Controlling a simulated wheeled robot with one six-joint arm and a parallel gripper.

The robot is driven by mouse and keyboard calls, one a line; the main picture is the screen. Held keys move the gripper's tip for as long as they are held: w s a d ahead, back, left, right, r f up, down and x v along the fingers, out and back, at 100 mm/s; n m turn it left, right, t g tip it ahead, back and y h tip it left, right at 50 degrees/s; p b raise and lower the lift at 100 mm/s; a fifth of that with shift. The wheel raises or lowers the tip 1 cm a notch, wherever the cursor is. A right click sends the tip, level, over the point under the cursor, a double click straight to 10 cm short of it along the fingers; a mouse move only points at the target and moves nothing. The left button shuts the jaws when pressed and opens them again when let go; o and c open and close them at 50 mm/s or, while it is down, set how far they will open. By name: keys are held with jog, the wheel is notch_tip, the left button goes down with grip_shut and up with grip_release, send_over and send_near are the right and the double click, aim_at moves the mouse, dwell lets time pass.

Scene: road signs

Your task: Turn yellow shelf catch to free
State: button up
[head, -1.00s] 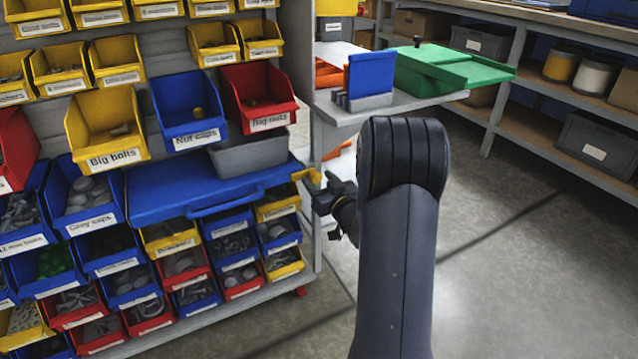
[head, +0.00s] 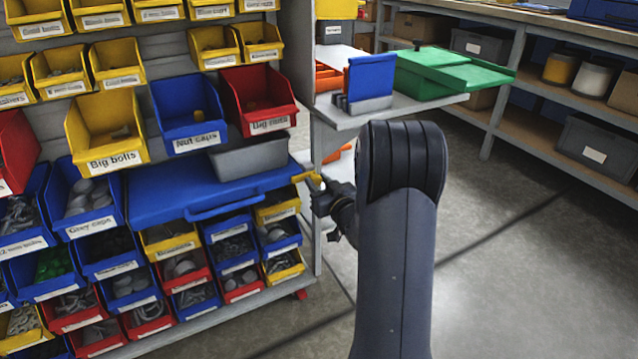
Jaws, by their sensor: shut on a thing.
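The yellow shelf catch (head: 305,176) is at the right end of the blue pull-out shelf (head: 160,193), by the rack's right upright. My gripper (head: 318,187) is at the catch's right end and shut on it. The jaws are small in this view and partly merge with the catch, so the exact grip is hard to see. My arm covers the floor to the right of the gripper. The blue shelf has a handle along its front edge and looks level.
Labelled bins, such as the Big bolts bin (head: 105,130), fill the rack above and below the shelf. A grey side table (head: 410,108) holds a blue holder (head: 370,75) and a green box (head: 430,75). Open floor (head: 530,270) lies to the right.

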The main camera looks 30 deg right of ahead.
jog(key=m+p, duration=0.2)
jog(key=m, duration=0.2)
jog(key=shift+d+r+m, duration=0.1)
jog(key=shift+m, duration=0.2)
jog(key=m+p, duration=0.2)
jog(key=m, duration=0.2)
jog(key=shift+m, duration=0.3)
jog(key=m+p, duration=0.2)
jog(key=m, duration=0.3)
jog(key=shift+d+p, duration=0.1)
jog(key=shift+p, duration=0.2)
jog(key=shift+f+m+p, duration=0.15)
jog(key=shift+m+p, duration=0.15)
jog(key=shift+m, duration=0.65)
jog(key=shift+f+m+p, duration=0.1)
jog(key=shift+m+p, duration=0.2)
jog(key=shift+m, duration=0.65)
jog(key=o, duration=0.9)
jog(key=shift+o, duration=0.2)
